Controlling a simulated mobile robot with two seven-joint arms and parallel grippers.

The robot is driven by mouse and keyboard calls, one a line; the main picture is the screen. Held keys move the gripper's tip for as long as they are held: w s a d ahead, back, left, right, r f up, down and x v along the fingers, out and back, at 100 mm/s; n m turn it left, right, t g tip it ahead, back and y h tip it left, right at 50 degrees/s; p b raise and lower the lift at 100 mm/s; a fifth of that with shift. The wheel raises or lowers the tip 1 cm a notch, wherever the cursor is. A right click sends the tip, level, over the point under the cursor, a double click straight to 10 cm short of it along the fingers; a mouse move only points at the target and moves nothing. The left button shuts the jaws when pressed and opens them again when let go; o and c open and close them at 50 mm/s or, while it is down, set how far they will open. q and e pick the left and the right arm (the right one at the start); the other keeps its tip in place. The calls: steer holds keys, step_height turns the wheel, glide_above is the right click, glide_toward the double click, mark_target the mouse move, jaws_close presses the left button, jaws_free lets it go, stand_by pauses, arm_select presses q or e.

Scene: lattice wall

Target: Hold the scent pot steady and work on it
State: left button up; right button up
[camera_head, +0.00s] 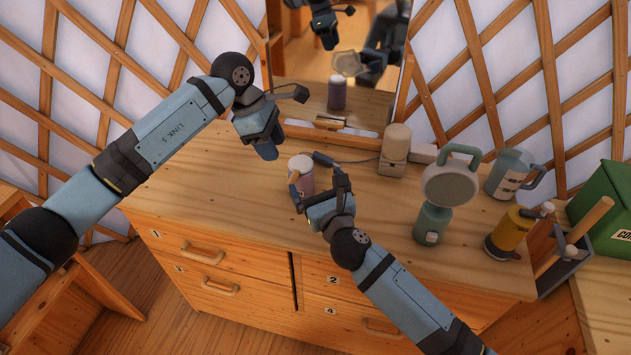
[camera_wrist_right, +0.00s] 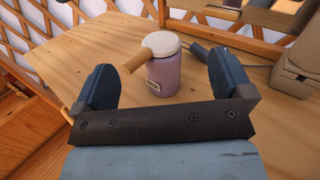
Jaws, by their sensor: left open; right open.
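The scent pot (camera_head: 302,174) is a small pinkish-purple jar with a pale lid, a short wooden handle and a small label. It stands upright on the wooden dresser top. In the right wrist view the scent pot (camera_wrist_right: 165,66) is beyond and between the fingers. My left gripper (camera_head: 284,122) is open and empty, above and left of the pot.
A mirror (camera_head: 335,60) stands behind the pot. The dresser's left side is clear.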

steer(key=m, duration=0.1)
glide_toward(306, 188)
steer(key=x, duration=0.3)
steer(key=shift+w+a+r, duration=0.2)
steer(key=shift+w+r, duration=0.05)
steer(key=shift+w, duration=0.05)
steer(key=x, duration=0.7)
steer(key=shift+w+f, duration=0.25)
steer(key=shift+w, duration=0.05)
steer(key=c, duration=1)
